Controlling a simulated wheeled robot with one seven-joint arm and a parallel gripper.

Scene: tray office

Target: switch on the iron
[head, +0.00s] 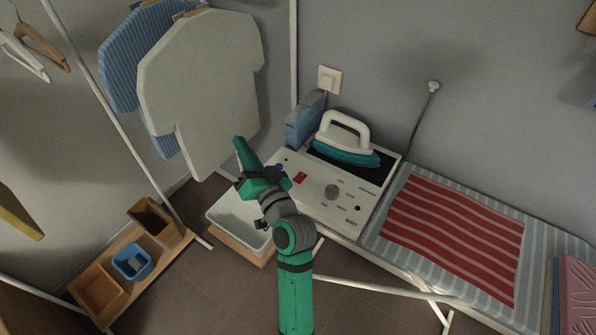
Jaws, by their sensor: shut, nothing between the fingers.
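The iron (346,153), with a white handle and teal body, rests on a dark pad on a white control unit (315,205). The unit's top has a small red switch (300,178), a grey round dial (332,192) and small dark markings. Whether the red switch is on or off is too small to tell. My gripper (240,144) is shut and empty. In the picture it is left of the unit and the red switch, in front of the hanging pale shirt. My wrist hides part of the unit's left edge.
A blue carton (304,122) stands behind the unit, below a wall socket (329,79). A pale shirt shape (205,85) hangs at left. A white tray (228,212) is below my wrist. A red striped cloth (455,235) lies on the ironing board at right.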

